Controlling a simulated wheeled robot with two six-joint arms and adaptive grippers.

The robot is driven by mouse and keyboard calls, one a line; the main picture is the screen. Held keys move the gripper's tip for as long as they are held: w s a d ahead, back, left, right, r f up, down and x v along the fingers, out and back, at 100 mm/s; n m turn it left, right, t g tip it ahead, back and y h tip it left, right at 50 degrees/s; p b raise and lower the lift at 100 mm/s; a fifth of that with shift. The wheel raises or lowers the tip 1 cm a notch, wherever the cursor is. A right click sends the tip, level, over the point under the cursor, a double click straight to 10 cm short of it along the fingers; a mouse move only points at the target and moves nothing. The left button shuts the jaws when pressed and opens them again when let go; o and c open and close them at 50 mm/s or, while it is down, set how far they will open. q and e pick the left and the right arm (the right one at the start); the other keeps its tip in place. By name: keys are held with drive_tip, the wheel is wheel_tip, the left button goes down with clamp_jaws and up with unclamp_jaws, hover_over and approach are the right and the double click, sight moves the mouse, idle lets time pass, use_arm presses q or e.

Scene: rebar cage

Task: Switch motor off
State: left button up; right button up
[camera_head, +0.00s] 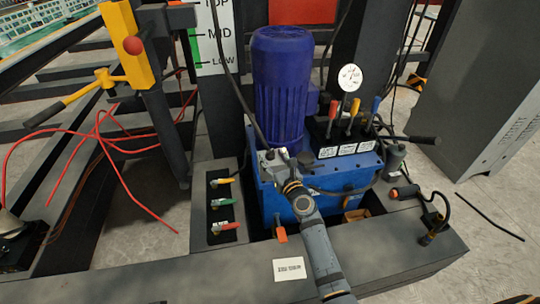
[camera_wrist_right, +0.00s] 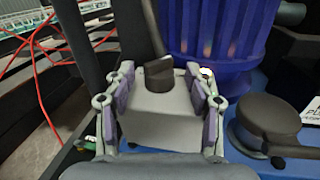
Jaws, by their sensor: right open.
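The blue ribbed motor (camera_head: 283,90) stands upright on the blue power unit; its lower part also shows in the right wrist view (camera_wrist_right: 225,30). A small grey box (camera_wrist_right: 160,112) with a black fitting and cable (camera_wrist_right: 158,72) on top sits at the motor's base. My right gripper (camera_wrist_right: 160,70) is open, with one finger on each side of this box; I cannot tell whether they touch it. In the head view my right arm reaches up from the bottom, and the gripper (camera_head: 277,162) partly hides the box. My left gripper is not in view.
Red, yellow and blue levers (camera_head: 354,112) and a round gauge (camera_head: 349,78) stand right of the motor. A panel with small valve handles (camera_head: 222,204) lies left. A black round cap (camera_wrist_right: 268,122) is close right of the gripper. Red cables (camera_head: 105,140) hang at left.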

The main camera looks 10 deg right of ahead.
drive_tip(key=shift+w+a, duration=0.2)
drive_tip(key=shift+w, duration=0.85)
clamp_jaws()
